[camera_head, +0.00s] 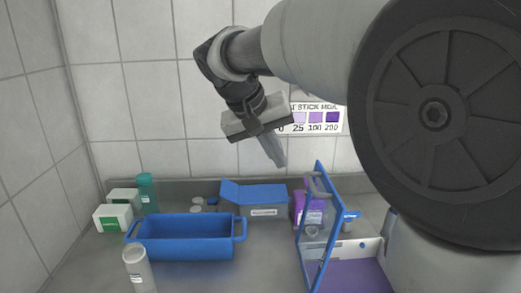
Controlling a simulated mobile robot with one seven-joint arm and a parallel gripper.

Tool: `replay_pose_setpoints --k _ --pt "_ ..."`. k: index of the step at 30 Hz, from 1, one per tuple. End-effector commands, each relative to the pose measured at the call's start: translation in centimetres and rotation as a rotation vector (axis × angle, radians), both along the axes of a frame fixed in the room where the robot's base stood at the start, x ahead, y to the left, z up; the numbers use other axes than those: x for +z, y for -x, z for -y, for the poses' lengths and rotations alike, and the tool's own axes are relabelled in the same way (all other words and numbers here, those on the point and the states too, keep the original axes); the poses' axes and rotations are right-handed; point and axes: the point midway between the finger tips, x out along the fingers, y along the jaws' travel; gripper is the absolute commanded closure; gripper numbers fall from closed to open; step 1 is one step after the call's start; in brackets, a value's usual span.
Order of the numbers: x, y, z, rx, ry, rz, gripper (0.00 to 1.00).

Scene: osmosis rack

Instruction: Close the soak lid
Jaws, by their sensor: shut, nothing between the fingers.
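A clear lid with a blue frame (318,228) stands raised, nearly upright, at the left side of a pale tub (372,247) with a purple inside; it looks like the soak lid. A small handle shows near its top. My gripper (276,163) is shut and empty, pointing down in front of the back wall. In the picture it is up and left of the raised lid, apart from it. My arm hides the tub's right side.
A blue handled bin (187,238) stands at left centre, with a pale cylinder (138,268) in front. A grey box with open blue flaps (262,210) is behind. A purple container (309,207) shows by the lid. Green-and-white boxes (113,217) and a green bottle (147,193) stand left.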

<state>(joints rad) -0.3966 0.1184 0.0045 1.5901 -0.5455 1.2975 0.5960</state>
Motion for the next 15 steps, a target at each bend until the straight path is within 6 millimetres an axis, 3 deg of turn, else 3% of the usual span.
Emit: replay_pose_setpoints --k 8,15 --pt "-5.3 -1.9 2.5 0.0 0.001 -0.004 1.0" --pt "-6.0 -1.9 5.5 0.0 -0.001 -0.001 1.0"
